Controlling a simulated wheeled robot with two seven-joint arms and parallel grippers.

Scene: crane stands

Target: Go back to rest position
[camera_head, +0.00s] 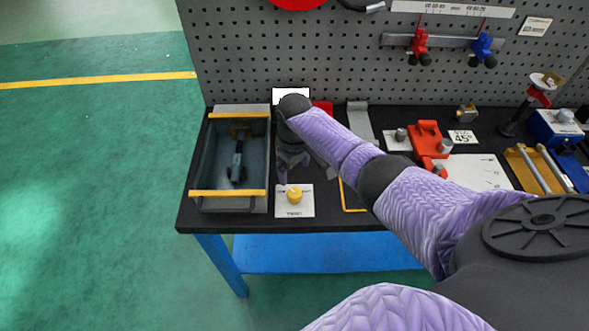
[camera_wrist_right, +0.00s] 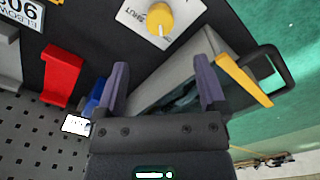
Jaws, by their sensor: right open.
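My right arm reaches from the lower right of the head view across the bench. The grey tray (camera_head: 204,163) with yellow edges stands at the bench's left end and holds a dark tool (camera_head: 237,165). My left gripper is not in view; a purple arm part shows at the bottom of the head view.
A yellow knob (camera_head: 294,195) on a white plate sits near the front edge. A red clamp-like fixture (camera_head: 428,140) and a blue box (camera_head: 556,127) stand to the right. A grey pegboard (camera_head: 300,55) closes the back. Green floor (camera_head: 90,200) is open at left.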

